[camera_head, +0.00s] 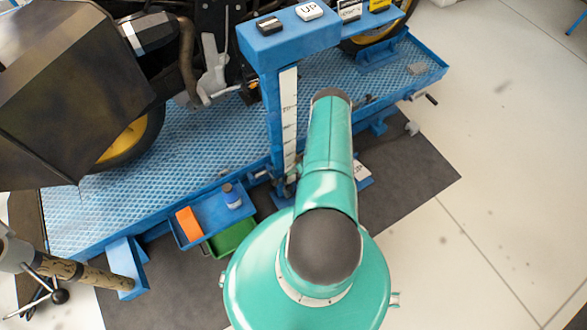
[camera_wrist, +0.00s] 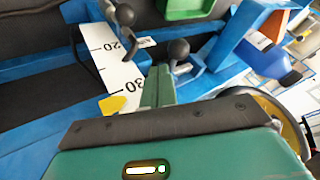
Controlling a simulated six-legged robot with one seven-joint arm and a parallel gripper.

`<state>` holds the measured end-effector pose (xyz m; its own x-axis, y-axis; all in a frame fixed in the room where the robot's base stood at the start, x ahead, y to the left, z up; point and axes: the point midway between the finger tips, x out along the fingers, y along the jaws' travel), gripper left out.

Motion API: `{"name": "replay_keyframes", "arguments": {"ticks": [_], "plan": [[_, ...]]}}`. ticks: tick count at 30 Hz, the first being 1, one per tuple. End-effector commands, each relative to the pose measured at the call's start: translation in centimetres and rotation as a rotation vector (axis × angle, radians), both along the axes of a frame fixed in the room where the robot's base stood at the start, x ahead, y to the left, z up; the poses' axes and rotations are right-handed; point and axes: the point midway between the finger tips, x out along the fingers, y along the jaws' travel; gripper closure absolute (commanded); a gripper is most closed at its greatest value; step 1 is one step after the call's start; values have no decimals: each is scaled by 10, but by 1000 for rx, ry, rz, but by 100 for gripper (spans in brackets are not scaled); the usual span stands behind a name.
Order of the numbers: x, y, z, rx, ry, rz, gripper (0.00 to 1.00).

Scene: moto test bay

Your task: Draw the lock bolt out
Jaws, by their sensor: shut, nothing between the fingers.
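In the wrist view my gripper (camera_wrist: 160,72) shows as narrow green fingers, shut and empty. A dark ball knob (camera_wrist: 179,50) on a short metal stem is just right of the fingertips. A second dark ball knob (camera_wrist: 125,15) stands farther up and left, beside the white scale (camera_wrist: 108,60) marked 20 and 30. I cannot tell for sure which knob belongs to the lock bolt. In the head view the scale (camera_head: 289,120) runs up the blue post, and my arm hides the gripper and the parts around it.
The blue lift platform (camera_head: 200,145) carries a motorcycle. The control box (camera_head: 290,30) tops the post. A blue tray (camera_head: 215,215) holds an orange block and a bottle, with a green bin (camera_head: 232,238) below. Open floor (camera_head: 500,170) lies at right.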

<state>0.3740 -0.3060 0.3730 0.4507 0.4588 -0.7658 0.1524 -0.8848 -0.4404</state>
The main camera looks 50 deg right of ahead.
Motion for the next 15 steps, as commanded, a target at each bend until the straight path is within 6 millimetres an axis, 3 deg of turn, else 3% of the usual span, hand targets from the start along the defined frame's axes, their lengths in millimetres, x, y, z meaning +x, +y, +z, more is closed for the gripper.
{"name": "replay_keyframes", "arguments": {"ticks": [6,15], "plan": [[18,20,-31,0,0,4,100],[30,29,-44,-1,0,4,100]]}}
